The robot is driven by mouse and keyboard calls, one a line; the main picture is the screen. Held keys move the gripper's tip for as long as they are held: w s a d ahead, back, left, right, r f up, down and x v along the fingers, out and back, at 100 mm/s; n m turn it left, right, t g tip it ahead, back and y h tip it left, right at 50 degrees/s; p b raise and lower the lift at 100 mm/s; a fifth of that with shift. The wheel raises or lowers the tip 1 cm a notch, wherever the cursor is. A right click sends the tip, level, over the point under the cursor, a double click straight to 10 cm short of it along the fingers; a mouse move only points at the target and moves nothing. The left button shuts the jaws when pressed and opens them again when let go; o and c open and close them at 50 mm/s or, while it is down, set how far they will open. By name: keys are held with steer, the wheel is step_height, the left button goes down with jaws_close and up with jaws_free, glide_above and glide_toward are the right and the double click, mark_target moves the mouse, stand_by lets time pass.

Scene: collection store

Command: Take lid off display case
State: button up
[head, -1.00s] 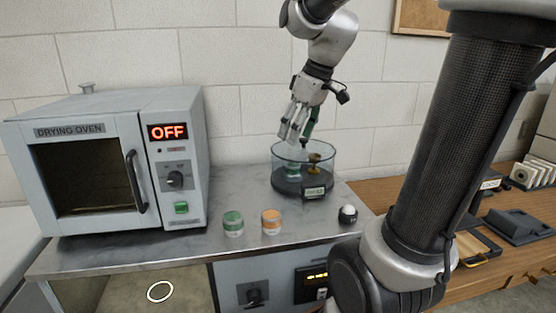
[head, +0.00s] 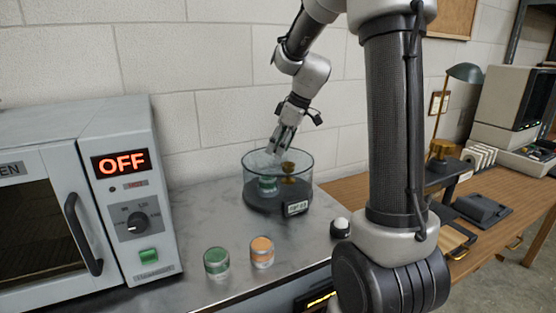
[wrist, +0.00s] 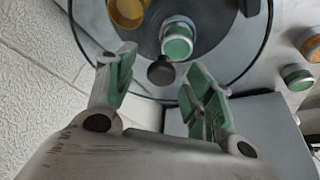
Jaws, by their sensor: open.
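The display case (head: 252,178) is a clear round glass case with a dark base and a small label, standing on the metal counter. It also shows from above in the wrist view (wrist: 218,82). Inside are a green-and-white jar (head: 267,185) and a gold-coloured object (head: 288,170). A dark round knob (wrist: 161,72) shows near the case rim in the wrist view, seemingly the lid's; the clear lid itself is hard to make out. My gripper (head: 274,148) is at the top of the case, pointing down. Its green-padded fingers are open and apart either side of the knob, gripping nothing.
A drying oven (head: 130,180) reading OFF stands at left. A green jar (head: 216,262), an orange jar (head: 262,252) and a small black-and-white object (head: 340,228) sit in front of the case. A wooden desk (head: 350,190) with a lamp (head: 463,75) lies right. Wall behind.

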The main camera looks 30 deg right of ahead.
jaws_close()
steer(key=shift+r, duration=0.1)
